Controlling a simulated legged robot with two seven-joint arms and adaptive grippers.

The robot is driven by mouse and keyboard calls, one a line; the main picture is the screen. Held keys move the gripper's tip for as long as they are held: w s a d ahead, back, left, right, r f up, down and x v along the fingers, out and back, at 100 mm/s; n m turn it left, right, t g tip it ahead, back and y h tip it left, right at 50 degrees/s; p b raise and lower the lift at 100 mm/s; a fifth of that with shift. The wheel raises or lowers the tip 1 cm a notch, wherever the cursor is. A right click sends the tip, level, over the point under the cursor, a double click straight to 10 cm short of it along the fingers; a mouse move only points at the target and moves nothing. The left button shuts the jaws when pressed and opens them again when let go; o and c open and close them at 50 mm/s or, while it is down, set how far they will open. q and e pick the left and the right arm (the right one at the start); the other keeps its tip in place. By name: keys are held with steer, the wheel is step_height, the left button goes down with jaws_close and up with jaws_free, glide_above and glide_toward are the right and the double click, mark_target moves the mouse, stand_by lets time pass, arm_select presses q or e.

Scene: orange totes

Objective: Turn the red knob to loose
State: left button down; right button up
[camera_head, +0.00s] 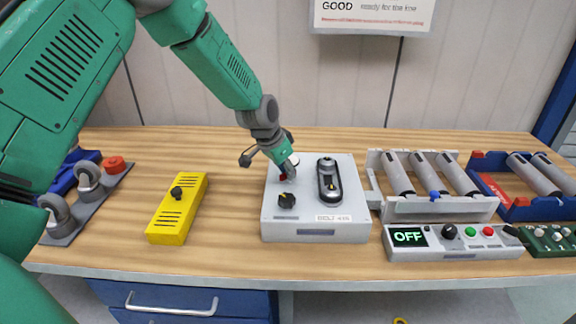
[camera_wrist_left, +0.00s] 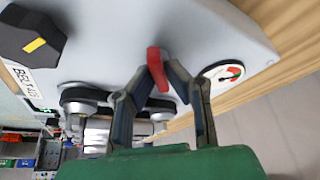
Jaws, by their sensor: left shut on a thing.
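The red knob (camera_wrist_left: 154,62) is on top of a light grey box (camera_head: 318,218). In the head view only a small dark red bit of the knob (camera_head: 283,177) shows beside my gripper. My left gripper (camera_head: 285,172) reaches down to it from above. In the left wrist view the two fingertips (camera_wrist_left: 160,80) press on the knob from both sides, so the gripper is shut on it. The knob's markings, if any, cannot be read. My right gripper is not in view.
A yellow box (camera_head: 178,210) stands to the left. A rack of cylinders (camera_head: 440,206) and an "OFF" control panel (camera_head: 455,243) stand to the right.

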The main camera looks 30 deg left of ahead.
arm_select(q)
steer(key=n+y+p, duration=0.1)
steer(key=n, duration=0.1)
steer(key=n+y+p, duration=0.1)
steer(key=n+p, duration=0.1)
steer(key=n, duration=0.1)
steer(key=shift+w+r, duration=0.15)
steer(key=shift+r, duration=0.05)
steer(key=shift+n+y+p, duration=0.85)
steer(key=shift+n+y, duration=0.05)
steer(key=shift+n, duration=1.6)
steer(key=c, duration=1.6)
jaws_free()
steer(key=shift+f, duration=0.15)
steer(key=shift+d, duration=0.1)
steer(key=v, duration=1.1)
steer(key=shift+r, duration=0.45)
steer(key=shift+w+d, duration=0.1)
